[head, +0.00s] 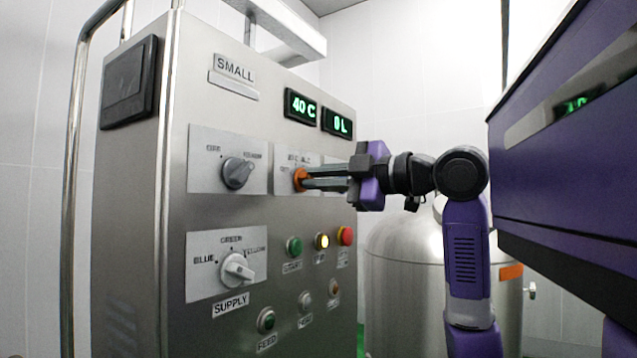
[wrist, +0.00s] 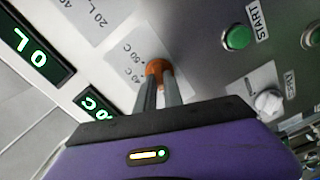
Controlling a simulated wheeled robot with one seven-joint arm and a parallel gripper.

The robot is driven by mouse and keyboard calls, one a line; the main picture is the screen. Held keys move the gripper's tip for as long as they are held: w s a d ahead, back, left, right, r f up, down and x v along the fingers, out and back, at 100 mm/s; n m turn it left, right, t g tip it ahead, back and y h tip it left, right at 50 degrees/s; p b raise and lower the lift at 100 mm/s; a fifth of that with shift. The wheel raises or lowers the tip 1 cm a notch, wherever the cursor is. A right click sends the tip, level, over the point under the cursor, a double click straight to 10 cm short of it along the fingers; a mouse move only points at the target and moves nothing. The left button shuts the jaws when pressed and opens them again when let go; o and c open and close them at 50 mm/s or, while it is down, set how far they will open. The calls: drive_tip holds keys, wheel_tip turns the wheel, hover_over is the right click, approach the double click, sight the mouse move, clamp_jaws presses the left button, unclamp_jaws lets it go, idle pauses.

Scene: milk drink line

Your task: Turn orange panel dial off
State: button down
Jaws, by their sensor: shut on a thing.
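The orange dial (head: 299,178) sits on a pale label plate in the middle of the steel control panel (head: 215,80). My gripper (head: 306,179) reaches in from the right, and its two grey fingers are shut on the orange dial. In the wrist view the orange dial (wrist: 155,67) shows between and just beyond the fingertips (wrist: 160,82). The plate beside it carries temperature marks, with "50 C" readable in the wrist view. The fingers hide part of the dial, so I cannot tell exactly where its pointer stands.
A grey dial (head: 237,173) is left of the orange one, and a white supply selector (head: 237,270) is below left. Displays (head: 300,106) read 40 C and 0 L. A steel tank (head: 400,260) stands behind my arm.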

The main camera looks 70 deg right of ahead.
idle(0.4)
drive_tip(key=c, duration=1.5)
unclamp_jaws()
drive_tip(key=shift+o, duration=0.2)
drive_tip(key=b+v, duration=0.1)
drive_tip(key=v, duration=0.6)
drive_tip(key=shift+s, duration=0.4)
drive_tip(key=shift+a, duration=0.1)
